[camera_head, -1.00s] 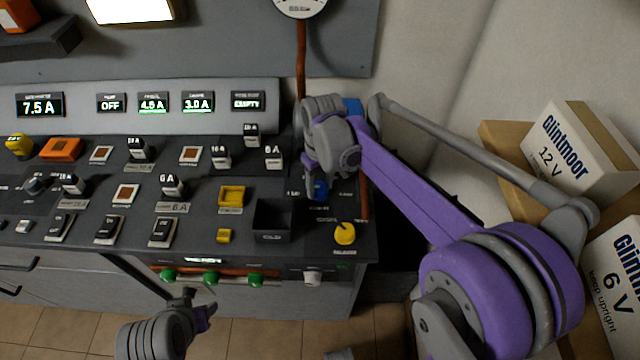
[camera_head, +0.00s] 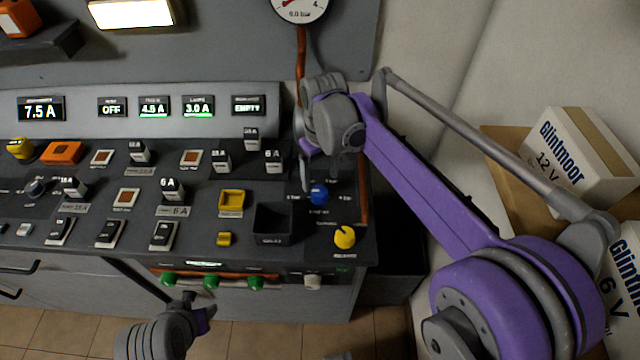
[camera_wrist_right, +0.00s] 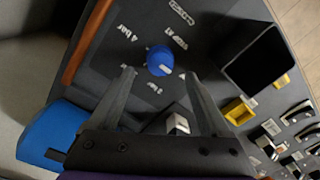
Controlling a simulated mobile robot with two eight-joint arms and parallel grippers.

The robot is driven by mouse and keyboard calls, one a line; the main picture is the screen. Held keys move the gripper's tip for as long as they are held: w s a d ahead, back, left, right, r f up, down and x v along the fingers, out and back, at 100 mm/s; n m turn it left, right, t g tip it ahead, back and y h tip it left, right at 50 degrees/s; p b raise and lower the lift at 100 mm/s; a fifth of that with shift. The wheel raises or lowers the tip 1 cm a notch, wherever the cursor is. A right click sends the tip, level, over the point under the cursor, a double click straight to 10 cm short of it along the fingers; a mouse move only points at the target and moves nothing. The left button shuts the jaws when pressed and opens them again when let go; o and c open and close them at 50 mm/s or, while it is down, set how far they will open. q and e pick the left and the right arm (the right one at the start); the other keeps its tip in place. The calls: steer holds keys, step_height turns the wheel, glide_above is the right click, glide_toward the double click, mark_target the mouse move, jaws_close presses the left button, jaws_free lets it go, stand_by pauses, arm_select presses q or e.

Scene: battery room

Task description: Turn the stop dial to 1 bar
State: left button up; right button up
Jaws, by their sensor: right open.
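The stop dial is a blue round knob (camera_head: 319,194) on the right part of the console, with a printed label on each side. In the right wrist view the blue dial (camera_wrist_right: 159,61) stands just beyond the fingertips, with a white mark at its lower right; "4 bar" is readable at its upper left, other labels are blurred. My right gripper (camera_wrist_right: 160,77) is open and empty, its fingers pointing at the dial from either side and seemingly not touching it. My left gripper (camera_head: 202,308) hangs low before the console.
A yellow knob (camera_head: 344,237) sits below the dial, and a black open bin (camera_head: 273,222) to its left. A round gauge (camera_head: 299,8) is on the wall above. Switches fill the console's left. Cartons (camera_head: 585,160) stand at the right.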

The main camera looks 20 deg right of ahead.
mark_target(321, 190)
steer(key=shift+r, duration=2.7)
